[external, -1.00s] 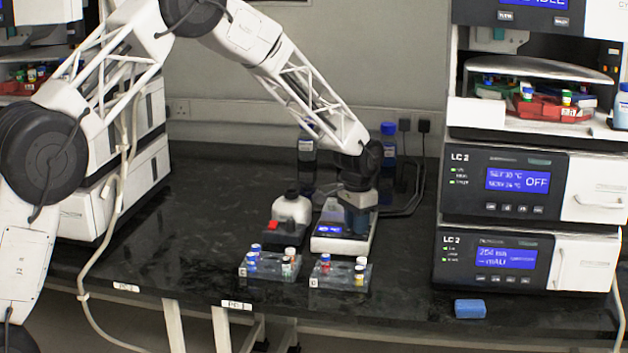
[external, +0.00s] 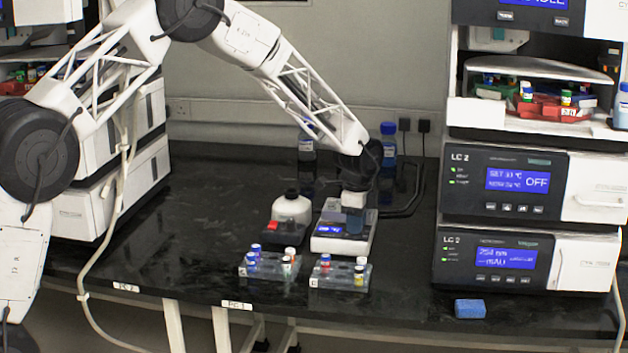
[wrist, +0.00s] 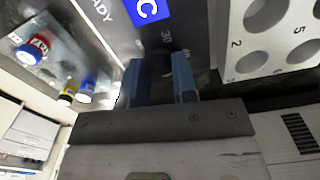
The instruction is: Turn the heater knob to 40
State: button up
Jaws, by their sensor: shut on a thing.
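The heater (external: 328,243) is a low white unit with a lit blue display, standing behind the vial racks near the middle of the bench. My gripper (external: 355,225) points down onto its right part. In the wrist view, the two blue-grey fingers of my gripper (wrist: 160,78) are over the heater's dark panel (wrist: 205,62), shut on the heater knob, which is largely hidden between them. A "30" scale mark shows beyond the fingertips. The blue display (wrist: 148,10) shows a "C"; its number is out of view. The knob's pointer cannot be made out.
Two clear racks with capped vials (external: 268,266) (external: 340,274) stand in front of the heater. A white bottle (external: 291,212) stands left of it. Instruments labelled LC 2 (external: 535,205) stand at right. A blue block (external: 470,308) lies near the front edge.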

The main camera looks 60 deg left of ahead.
jog(key=shift+m, duration=0.6)
jog(key=o, duration=0.9)
jog(key=shift+o, duration=0.2)
jog(key=shift+r, duration=3.9)
